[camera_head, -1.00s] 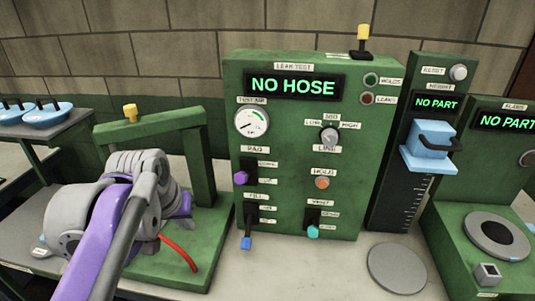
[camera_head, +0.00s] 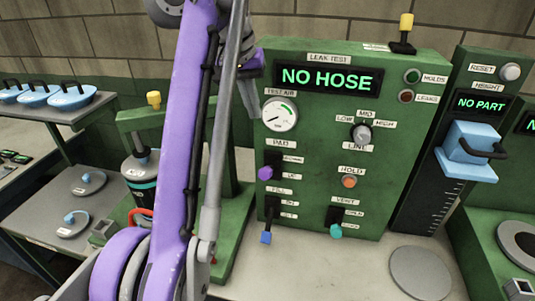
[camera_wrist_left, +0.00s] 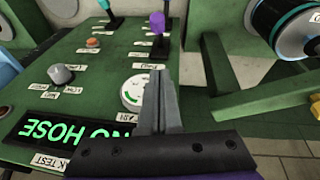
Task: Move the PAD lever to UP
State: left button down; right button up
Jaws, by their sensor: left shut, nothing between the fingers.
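The PAD lever (camera_head: 265,173) has a purple knob and stands at the left of the green leak test panel (camera_head: 395,140). Its knob is at the lower end of its dark slot, beside the lower of two small labels that are hard to read. In the left wrist view the panel is upside down, and the purple knob (camera_wrist_left: 157,22) shows beyond my fingertips, apart from them. My left gripper (camera_wrist_left: 162,75) is shut and empty, in front of the panel near the gauge. In the head view my raised arm mostly hides it. My right gripper is not in view.
Below the PAD lever is a blue-knobbed FILL lever (camera_head: 266,237); a teal-knobbed VENT lever (camera_head: 336,231) is right of it. The gauge (camera_head: 280,114) is above. A green frame (camera_head: 225,210) stands left of the panel. The bench front right is mostly clear.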

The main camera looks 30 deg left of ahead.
pick_arm(q)
jog(key=b, duration=0.6)
send_near(269, 171)
jog(key=w+f, duration=0.1)
jog(key=w+a+f, duration=0.1)
jog(key=w+f, duration=0.1)
jog(key=w+a+f, duration=0.1)
jog(key=w+f, duration=0.1)
jog(key=shift+a+f, duration=0.1)
jog(key=shift+a, duration=0.15)
jog(key=shift+s+d+f, duration=0.3)
jog(key=shift+s+f, duration=0.25)
jog(key=shift+s, duration=0.05)
jog(key=shift+w+f, duration=0.1)
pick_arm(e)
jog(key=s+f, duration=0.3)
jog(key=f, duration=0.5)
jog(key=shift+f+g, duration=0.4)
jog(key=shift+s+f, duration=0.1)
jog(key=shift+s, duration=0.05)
